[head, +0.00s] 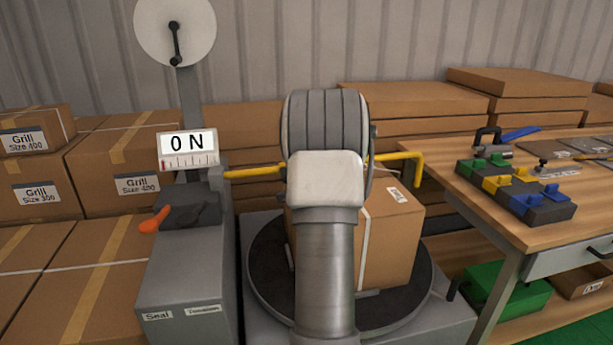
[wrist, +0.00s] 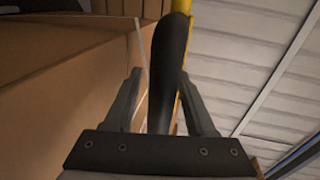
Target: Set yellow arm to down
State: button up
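The yellow arm (head: 255,172) is a bent bar that runs roughly level across the head view, above the turntable (head: 262,262). Its right end (head: 418,172) bends downward; my own arm hides its middle. In the wrist view, a black grip (wrist: 168,65) with a strip of yellow bar (wrist: 189,50) beside it rises between the fingers of my gripper (wrist: 160,75). The fingers stand on either side of the black grip, with a gap visible on the left. The gripper is open and is hidden behind my arm in the head view.
A strapped cardboard box (head: 385,240) stands on the turntable, below the yellow arm. A grey machine (head: 185,270) with an orange lever (head: 153,220) is at left. A workbench (head: 480,205) with coloured clamps is at right. Stacked boxes (head: 85,180) fill the back and left.

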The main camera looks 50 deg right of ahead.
dwell(0.3)
jog(key=p+v, duration=0.2)
jog(key=v, duration=1.5)
jog(key=shift+p, duration=0.35)
jog(key=shift+s+a, duration=0.1)
jog(key=shift+s, duration=0.05)
